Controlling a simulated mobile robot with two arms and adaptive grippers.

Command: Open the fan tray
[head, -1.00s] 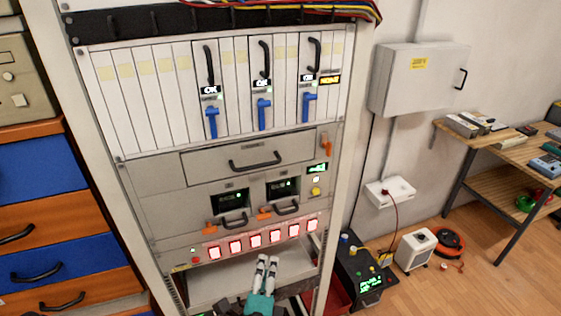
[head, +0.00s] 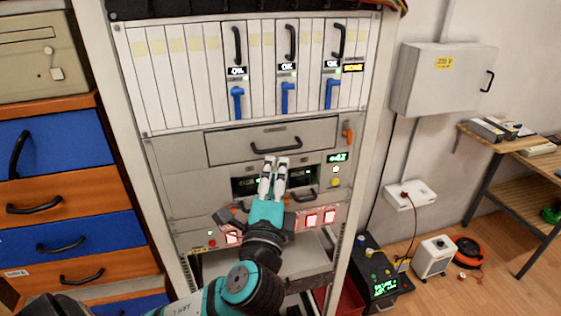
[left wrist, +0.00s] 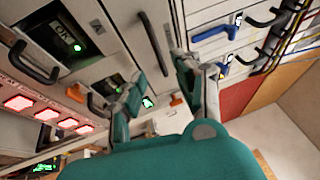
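The fan tray appears to be the wide grey drawer (head: 225,147) in the middle of the rack, below the card row. It looks shut, its front flush with the rack. Its black bar handle (head: 276,146) also shows in the left wrist view (left wrist: 153,45). An orange latch (head: 348,135) sits right of the drawer. My left gripper (head: 276,161) is just below the handle in the head view, with nothing between its fingers. In the left wrist view its fingers (left wrist: 160,80) are apart, with the handle beyond them. I see no contact. My right gripper is not in view.
Above are upright cards with blue levers (head: 287,97). Below, two units with dark displays (head: 243,187) are partly hidden by my left gripper, as are several red-lit buttons (head: 311,220). Blue and orange drawers (head: 60,190) stand left. A wall box (head: 440,80) and bench are right.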

